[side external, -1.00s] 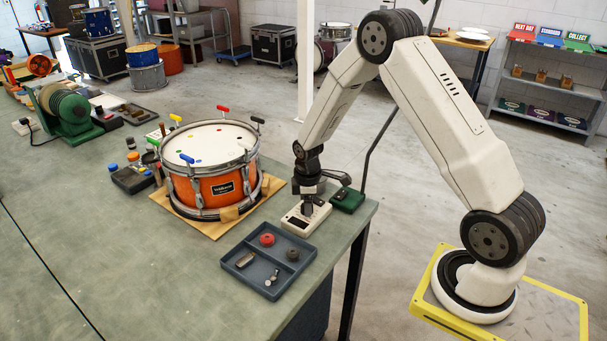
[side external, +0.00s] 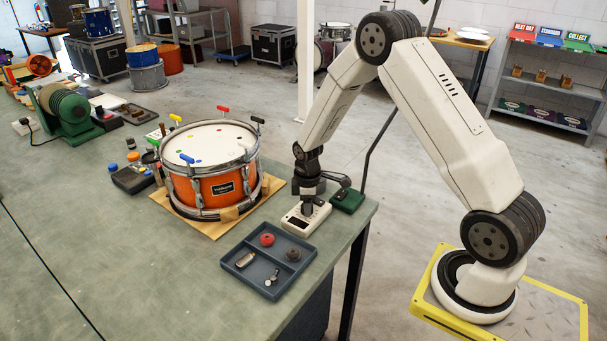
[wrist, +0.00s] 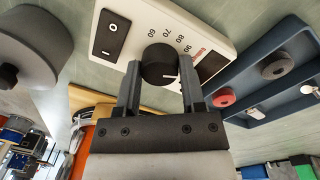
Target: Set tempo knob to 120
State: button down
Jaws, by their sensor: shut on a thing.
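In the wrist view, the round black tempo knob (wrist: 158,62) stands on the box's pale face (wrist: 205,28). A short white mark on the knob points toward the right finger, away from the visible numbers 60, 70, 80 and 90. The rest of the scale is hidden. My gripper (side external: 307,209) points down at the box, and its fingers (wrist: 160,72) are shut on the knob from both sides. A dark display window is partly hidden by the right finger.
A blue-grey tray (side external: 236,272) with red and dark round pieces and small metal parts sits just in front of the box. An orange drum (side external: 218,186) on a wooden board stands to the left. A green case (side external: 349,200) lies behind my gripper near the bench edge.

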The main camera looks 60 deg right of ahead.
jog(key=m, duration=0.4)
jog(key=shift+w+m, duration=0.1)
jog(key=shift+m, duration=0.3)
jog(key=m, duration=0.5)
jog(key=shift+g, duration=0.3)
jog(key=shift+c, duration=2.3)
grip_release()
jog(key=shift+w+a+r, duration=0.1)
jog(key=shift+a+r, duration=0.05)
jog(key=shift+r, duration=1.85)
jog(key=shift+a+r, duration=0.1)
jog(key=shift+r, duration=1.85)
